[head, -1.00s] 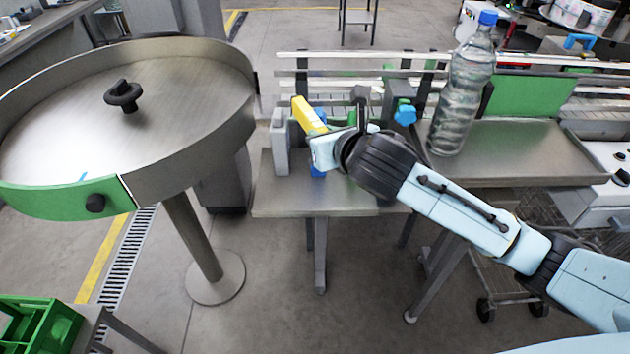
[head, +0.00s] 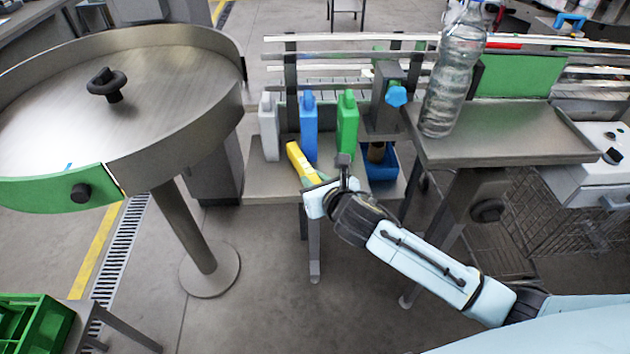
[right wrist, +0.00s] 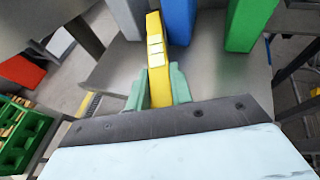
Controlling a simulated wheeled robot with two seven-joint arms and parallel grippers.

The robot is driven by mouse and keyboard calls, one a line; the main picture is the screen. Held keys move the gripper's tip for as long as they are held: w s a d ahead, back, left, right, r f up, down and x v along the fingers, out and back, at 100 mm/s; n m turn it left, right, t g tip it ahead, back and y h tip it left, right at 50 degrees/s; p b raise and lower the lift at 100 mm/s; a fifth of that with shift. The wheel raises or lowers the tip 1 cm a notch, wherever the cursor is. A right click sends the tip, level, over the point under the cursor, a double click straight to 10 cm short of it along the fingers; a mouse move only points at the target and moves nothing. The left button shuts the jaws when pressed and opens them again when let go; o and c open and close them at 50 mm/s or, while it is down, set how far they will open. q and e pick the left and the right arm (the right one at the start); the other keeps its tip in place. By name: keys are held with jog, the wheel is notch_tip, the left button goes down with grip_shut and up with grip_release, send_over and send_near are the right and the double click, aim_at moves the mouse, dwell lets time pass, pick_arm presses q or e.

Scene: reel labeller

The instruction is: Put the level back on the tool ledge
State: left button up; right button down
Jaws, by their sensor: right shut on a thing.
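The level is a yellow bar (head: 300,160) with pale vials, seen also in the right wrist view (right wrist: 157,62). My right gripper (head: 316,187) is shut on it; in the right wrist view the green fingers (right wrist: 158,88) press on both sides of the bar. The level points away from the gripper, over the small metal ledge (head: 262,182). Whether it touches the ledge cannot be told. The gripper and arm hide part of the ledge's front. My left gripper is not in view.
A grey bottle (head: 269,128), a blue bottle (head: 308,128) and a green bottle (head: 347,125) stand at the ledge's back. A blue bin (head: 384,165) is at its right. A round steel table (head: 165,75) stands left; a water bottle (head: 452,75) stands on the right metal table (head: 500,140).

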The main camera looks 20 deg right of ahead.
jog(key=c, duration=1.3)
grip_release()
jog(key=shift+f, duration=0.1)
jog(key=shift+o, duration=0.2)
jog(key=v, duration=1.2)
jog(key=d+f+m+g+h, duration=0.15)
jog(key=f+m, duration=0.25)
jog(key=f, duration=0.4)
jog(key=d+f+m+g, duration=0.2)
jog(key=d+f+m, duration=0.15)
jog(key=f, duration=0.45)
jog(key=s+d+f+m+g, duration=0.2)
jog(key=s+f+m, duration=0.2)
jog(key=f+m, duration=0.3)
jog(key=s+d+f+m+g, duration=0.15)
jog(key=s+f+m, duration=0.3)
jog(key=f, duration=0.55)
jog(key=s+f+m+g, duration=0.1)
jog(key=s+f+m, duration=0.4)
jog(key=s, duration=0.4)
jog(key=s+a+f+m+g, duration=0.1)
jog(key=s+f+m, duration=0.4)
jog(key=s, duration=0.5)
jog(key=s+a+f+m+g, duration=0.1)
jog(key=s+f+m+g, duration=0.2)
jog(key=s, duration=0.7)
jog(key=f+m, duration=0.1)
jog(key=m, duration=0.1)
jog(key=shift+f+m, duration=0.4)
